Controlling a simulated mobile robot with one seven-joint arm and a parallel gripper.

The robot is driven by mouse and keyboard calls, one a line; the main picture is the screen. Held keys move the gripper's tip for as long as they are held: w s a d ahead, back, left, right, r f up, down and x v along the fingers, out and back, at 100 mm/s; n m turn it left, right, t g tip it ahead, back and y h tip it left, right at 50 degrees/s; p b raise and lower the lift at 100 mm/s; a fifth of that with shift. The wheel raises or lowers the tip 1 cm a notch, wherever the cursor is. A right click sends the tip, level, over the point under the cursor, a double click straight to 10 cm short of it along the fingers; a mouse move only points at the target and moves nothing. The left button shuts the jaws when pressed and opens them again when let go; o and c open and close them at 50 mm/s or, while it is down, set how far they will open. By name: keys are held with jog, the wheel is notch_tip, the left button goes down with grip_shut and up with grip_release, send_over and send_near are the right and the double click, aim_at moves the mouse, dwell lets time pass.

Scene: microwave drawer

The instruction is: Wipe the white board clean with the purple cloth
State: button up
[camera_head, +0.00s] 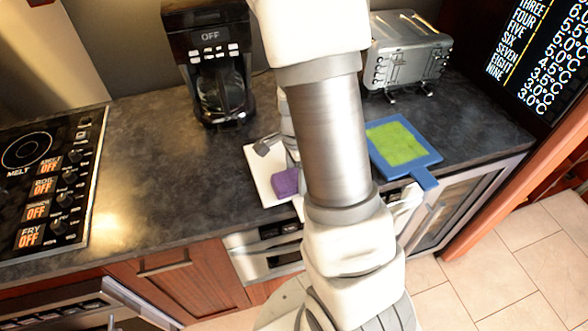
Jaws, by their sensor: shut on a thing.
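The white board (262,178) lies flat on the dark counter near its front edge, left of my arm. My arm covers its right part. The purple cloth (286,184) is at the board, beside my arm link. My gripper (289,167) is mostly hidden behind my arm. It points down over the board and is shut on the purple cloth. I cannot tell whether the cloth presses on the board.
A blue tray-like board with a handle (426,178) and a green top (396,143) lies to the right. A coffee maker (212,70) and a toaster (407,52) stand behind. The stove (48,175) is at left. The counter between stove and board is clear.

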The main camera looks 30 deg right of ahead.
aim_at(282, 175)
jog(key=shift+s+a, duration=0.1)
jog(key=shift+s, duration=0.45)
jog(key=shift+w+a+p, duration=0.2)
jog(key=shift+a+p, duration=0.1)
jog(key=shift+a, duration=0.45)
jog(key=shift+w+a+p, duration=0.15)
jog(key=shift+a+p, duration=0.1)
jog(key=shift+a, duration=0.45)
jog(key=shift+w+d, duration=0.1)
jog(key=shift+w, duration=1.05)
jog(key=shift+w+d+r+p, duration=0.1)
jog(key=shift+w+d+p, duration=0.2)
jog(key=shift+w, duration=0.8)
jog(key=shift+w+d+p, duration=0.15)
jog(key=shift+w+p, duration=0.1)
jog(key=shift+w, duration=0.85)
jog(key=shift+w+d, duration=0.2)
jog(key=shift+w, duration=0.9)
jog(key=shift+w+d, duration=0.15)
jog(key=shift+w, duration=0.9)
jog(key=shift+w+d+p, duration=0.2)
jog(key=shift+w, duration=0.9)
jog(key=shift+w+d+p, duration=0.15)
jog(key=shift+w, duration=0.95)
